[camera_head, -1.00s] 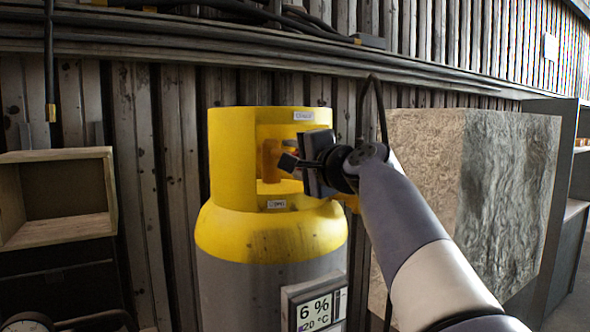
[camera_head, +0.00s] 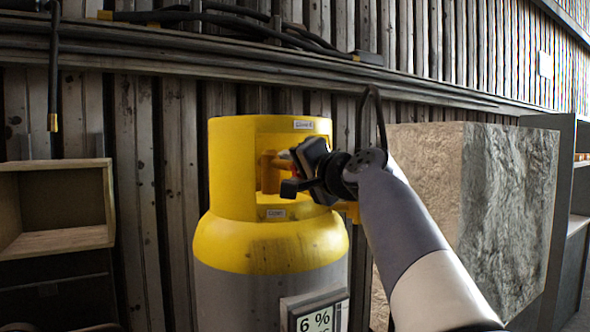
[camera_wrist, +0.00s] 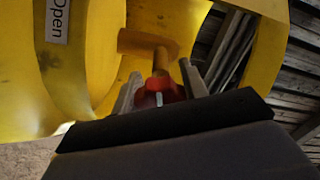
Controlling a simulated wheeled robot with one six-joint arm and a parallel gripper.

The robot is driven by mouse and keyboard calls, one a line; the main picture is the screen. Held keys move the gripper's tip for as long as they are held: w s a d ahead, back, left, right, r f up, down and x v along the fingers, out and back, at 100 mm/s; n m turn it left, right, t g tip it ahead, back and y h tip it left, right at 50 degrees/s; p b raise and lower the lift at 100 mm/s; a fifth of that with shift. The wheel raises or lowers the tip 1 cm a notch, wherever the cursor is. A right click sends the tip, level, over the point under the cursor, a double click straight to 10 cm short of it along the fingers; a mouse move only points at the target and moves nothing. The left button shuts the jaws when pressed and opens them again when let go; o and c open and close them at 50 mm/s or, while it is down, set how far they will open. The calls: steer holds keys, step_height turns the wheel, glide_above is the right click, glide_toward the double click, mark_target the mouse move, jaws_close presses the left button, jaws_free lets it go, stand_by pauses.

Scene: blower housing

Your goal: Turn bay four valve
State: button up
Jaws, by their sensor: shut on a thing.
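A gas cylinder (camera_head: 265,252) with a grey body and yellow top stands upright in the head view. Inside its yellow collar is an orange-brown valve body (camera_head: 268,170), also seen in the wrist view (camera_wrist: 148,42). My gripper (camera_head: 292,170) reaches in from the right through the collar's opening. In the wrist view its two grey fingers (camera_wrist: 161,78) stand on both sides of a red valve knob (camera_wrist: 160,93), shut on it. In the head view the gripper hides most of the knob. A label reading "Open" (camera_wrist: 57,20) is on the collar.
A display reading 6 % (camera_head: 318,318) is on the cylinder's front. A large rough stone-like block (camera_head: 490,200) stands right, beside a dark shelf (camera_head: 570,200). An open wooden box (camera_head: 55,205) is at left. A ribbed wall with cables (camera_head: 230,25) runs behind.

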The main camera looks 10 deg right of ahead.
steer(key=o, duration=1)
steer(key=shift+c, duration=0.2)
steer(key=b+v, duration=0.1)
steer(key=v, duration=0.9)
steer(key=shift+s+d, duration=0.15)
steer(key=shift+s, duration=0.2)
steer(key=p+x, duration=0.1)
steer(key=x, duration=1)
steer(key=shift+s, duration=0.1)
steer(key=shift+s, duration=0.1)
